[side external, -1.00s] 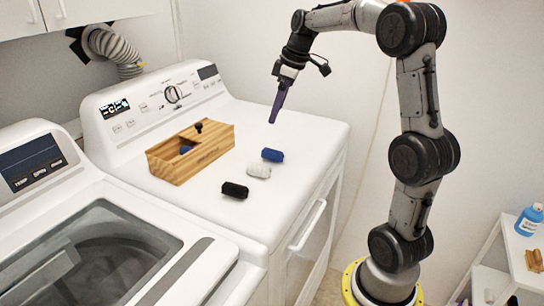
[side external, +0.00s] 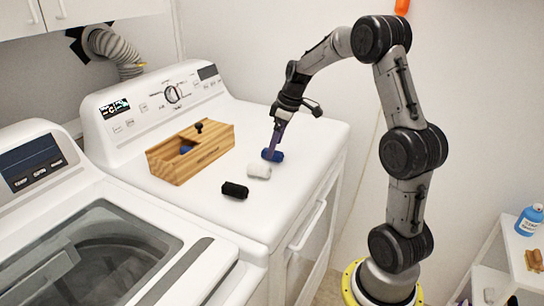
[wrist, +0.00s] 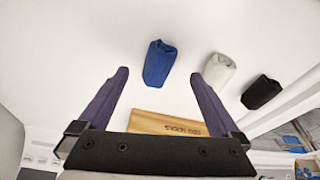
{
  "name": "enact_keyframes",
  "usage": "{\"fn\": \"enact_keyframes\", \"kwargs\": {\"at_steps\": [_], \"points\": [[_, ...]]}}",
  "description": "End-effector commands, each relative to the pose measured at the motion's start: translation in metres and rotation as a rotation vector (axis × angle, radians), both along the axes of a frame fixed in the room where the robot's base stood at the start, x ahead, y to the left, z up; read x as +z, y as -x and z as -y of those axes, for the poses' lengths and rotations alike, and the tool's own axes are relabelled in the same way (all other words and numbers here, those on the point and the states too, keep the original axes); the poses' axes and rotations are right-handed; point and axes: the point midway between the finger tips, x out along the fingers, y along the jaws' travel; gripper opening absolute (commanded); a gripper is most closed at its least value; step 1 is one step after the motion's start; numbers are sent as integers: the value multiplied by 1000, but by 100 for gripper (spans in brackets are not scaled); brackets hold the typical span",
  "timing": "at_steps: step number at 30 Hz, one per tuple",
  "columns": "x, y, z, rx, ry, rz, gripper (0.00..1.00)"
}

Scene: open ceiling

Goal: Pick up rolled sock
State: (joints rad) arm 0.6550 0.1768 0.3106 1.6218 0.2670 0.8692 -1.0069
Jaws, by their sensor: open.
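Three rolled socks lie in a row on the white dryer top: a blue one (side external: 272,155), a white one (side external: 259,171) and a black one (side external: 235,190). My gripper (side external: 272,148) points down at the blue sock, its fingertips partly in front of it in the side view. In the wrist view my gripper (wrist: 160,82) is open, with purple fingers apart. The blue sock (wrist: 159,63) shows between and just beyond the fingertips, nothing held. The white sock (wrist: 219,68) is right by the right fingertip, and the black sock (wrist: 261,92) is further right.
A wooden box (side external: 180,170) with something blue inside stands left of the socks; its lettered side (wrist: 165,124) shows in the wrist view. The dryer's control panel (side external: 150,100) rises behind. A washer (side external: 85,225) stands at left. The dryer top right of the socks is clear.

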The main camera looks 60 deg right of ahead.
Motion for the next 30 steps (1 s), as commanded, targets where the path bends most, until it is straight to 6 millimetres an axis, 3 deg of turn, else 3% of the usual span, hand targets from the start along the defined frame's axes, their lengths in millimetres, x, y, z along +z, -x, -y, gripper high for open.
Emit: {"fn": "enact_keyframes", "kwargs": {"at_steps": [6, 15, 27, 30], "points": [[-26, -7, -2, 1, 0, -1, 99], [-29, -8, -1, 1, 0, 0, 97], [-29, -8, -1, 1, 0, 0, 25], [-29, -8, -1, 1, 1, 0, 12]]}}
